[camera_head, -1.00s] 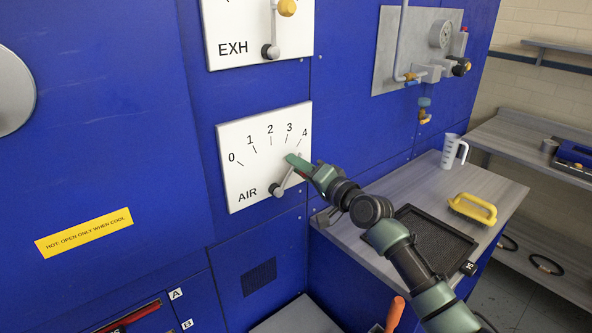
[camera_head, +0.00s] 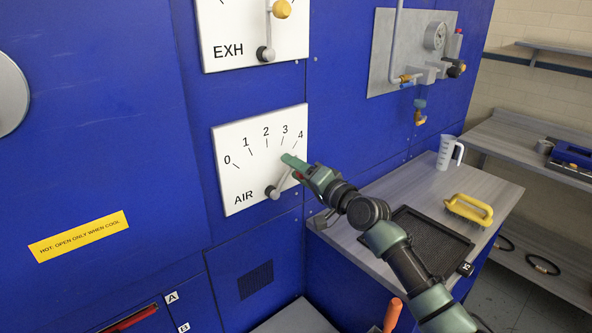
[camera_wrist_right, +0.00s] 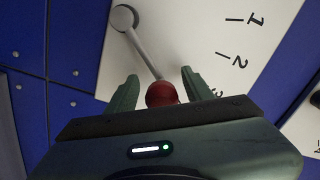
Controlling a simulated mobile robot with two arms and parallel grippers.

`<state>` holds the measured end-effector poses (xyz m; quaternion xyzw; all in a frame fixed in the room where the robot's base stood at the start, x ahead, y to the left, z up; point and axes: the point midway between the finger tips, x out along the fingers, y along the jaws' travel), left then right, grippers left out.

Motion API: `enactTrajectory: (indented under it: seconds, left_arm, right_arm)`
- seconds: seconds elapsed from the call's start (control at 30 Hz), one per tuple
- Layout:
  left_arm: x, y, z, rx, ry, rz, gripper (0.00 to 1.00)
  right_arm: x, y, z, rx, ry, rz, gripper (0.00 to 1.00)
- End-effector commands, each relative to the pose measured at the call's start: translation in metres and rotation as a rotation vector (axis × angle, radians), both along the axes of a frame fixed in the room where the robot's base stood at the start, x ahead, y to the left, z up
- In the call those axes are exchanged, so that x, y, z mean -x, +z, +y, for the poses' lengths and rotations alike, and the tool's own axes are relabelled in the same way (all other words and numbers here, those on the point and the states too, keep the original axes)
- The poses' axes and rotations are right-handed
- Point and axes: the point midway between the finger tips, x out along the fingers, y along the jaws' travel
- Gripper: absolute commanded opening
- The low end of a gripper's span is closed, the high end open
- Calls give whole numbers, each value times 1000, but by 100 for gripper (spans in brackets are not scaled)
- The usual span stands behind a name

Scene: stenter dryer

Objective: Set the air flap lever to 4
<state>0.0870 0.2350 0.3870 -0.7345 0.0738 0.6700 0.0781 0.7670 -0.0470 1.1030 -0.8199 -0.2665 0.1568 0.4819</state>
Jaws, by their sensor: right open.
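The white AIR panel (camera_head: 240,185) has a scale from 0 at the left to 4 at the upper right. Its grey air flap lever (camera_head: 282,180) slants up and right from its pivot, towards the 4 end; the exact reading cannot be told. My right gripper (camera_head: 290,163) is in front of the lever's outer end. In the right wrist view, the lever's red knob (camera_wrist_right: 161,94) sits between the two open fingers of my right gripper (camera_wrist_right: 158,88), with gaps visible beside it. The 4 is hidden there. My left gripper is out of view.
The EXH panel (camera_head: 245,30), with a yellow-knobbed lever, is above. To the right, a grey bench (camera_head: 400,185) holds a dark mesh tray (camera_head: 428,238), a yellow-handled brush (camera_head: 468,208) and a measuring jug (camera_head: 449,152).

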Motion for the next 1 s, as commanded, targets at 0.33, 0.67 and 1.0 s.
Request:
enactTrajectory:
  seconds: [0.33,0.67,1.0]
  left_arm:
    - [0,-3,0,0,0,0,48]
    - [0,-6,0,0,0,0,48]
    - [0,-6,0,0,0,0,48]
  right_arm:
    - [38,-3,-29,1,-1,1,51]
    - [62,-2,-46,1,-1,3,51]
    - [66,-10,-44,18,4,9,51]
